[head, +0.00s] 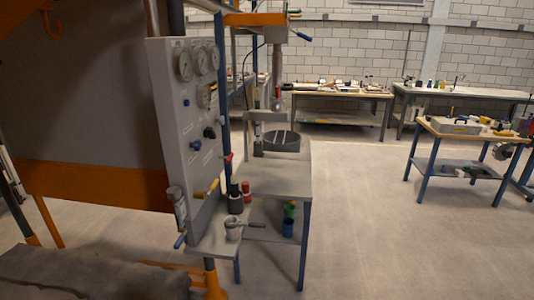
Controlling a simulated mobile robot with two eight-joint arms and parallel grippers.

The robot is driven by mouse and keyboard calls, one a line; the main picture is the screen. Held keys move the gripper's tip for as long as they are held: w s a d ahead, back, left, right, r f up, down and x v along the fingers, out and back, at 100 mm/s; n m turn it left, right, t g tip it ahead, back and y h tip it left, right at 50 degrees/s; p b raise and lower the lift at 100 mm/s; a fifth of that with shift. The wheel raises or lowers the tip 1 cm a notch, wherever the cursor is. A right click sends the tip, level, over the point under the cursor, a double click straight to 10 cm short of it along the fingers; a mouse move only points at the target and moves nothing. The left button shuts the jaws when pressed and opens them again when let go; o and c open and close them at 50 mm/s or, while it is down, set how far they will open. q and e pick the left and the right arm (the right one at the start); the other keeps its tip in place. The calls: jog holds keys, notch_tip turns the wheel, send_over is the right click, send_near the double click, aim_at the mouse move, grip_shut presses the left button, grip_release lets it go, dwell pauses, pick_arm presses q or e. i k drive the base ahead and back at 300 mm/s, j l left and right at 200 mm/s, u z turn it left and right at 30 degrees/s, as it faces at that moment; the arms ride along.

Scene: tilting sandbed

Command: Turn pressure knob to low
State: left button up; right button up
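A grey upright control panel (174,150) stands left of the middle, seen at a slant. Several round dial gauges (184,66) sit near its top. A small blue knob (186,102), a larger blue knob (196,145) and a black knob (209,132) are on its face. A red knob (228,157) shows near its right edge. The labels are too small to read, so I cannot tell which knob is the pressure knob or its setting. Neither of my grippers is in view.
A yellow-handled lever (212,187) and a metal valve with a blue handle (179,215) stick out low on the panel. A grey bench (275,178) stands behind it, with a shelf holding a pot (233,228). The floor (370,220) to the right is clear.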

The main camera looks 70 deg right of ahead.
aim_at(197, 145)
jog(key=i+z, duration=0.1)
jog(key=z, duration=2)
